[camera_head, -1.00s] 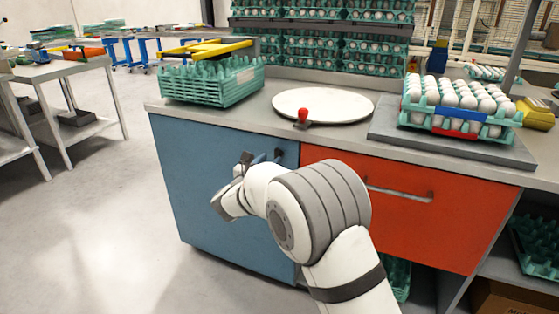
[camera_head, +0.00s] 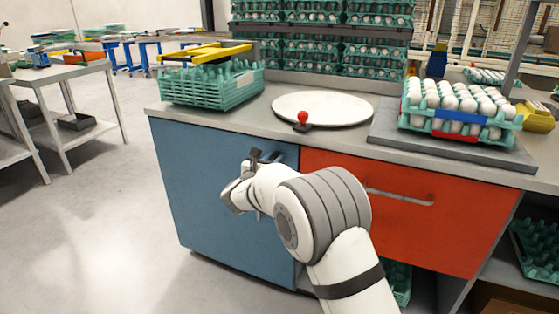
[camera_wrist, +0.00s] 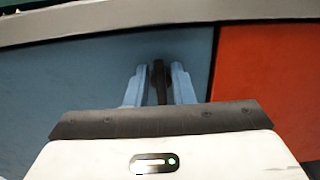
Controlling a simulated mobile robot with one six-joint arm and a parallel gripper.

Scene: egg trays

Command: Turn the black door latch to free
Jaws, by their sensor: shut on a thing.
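The blue door (camera_head: 205,195) is closed at the left of the workbench front. The black door latch (camera_wrist: 158,82) is near the door's upper right corner and stands between the two pale fingers of my gripper (camera_wrist: 158,88) in the wrist view. My gripper is shut on the latch. In the head view my gripper (camera_head: 264,157) is at that corner, and it and my wrist hide most of the latch there. In the wrist view the latch runs roughly along the fingers; its exact angle is hard to tell.
An orange-red drawer (camera_head: 420,215) with a bar handle (camera_head: 400,196) is just right of the door. The grey worktop (camera_head: 250,122) overhangs above, with a red-knobbed part (camera_head: 303,117), a round white plate (camera_head: 325,105) and stacked egg trays (camera_head: 460,108). The floor at left is open.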

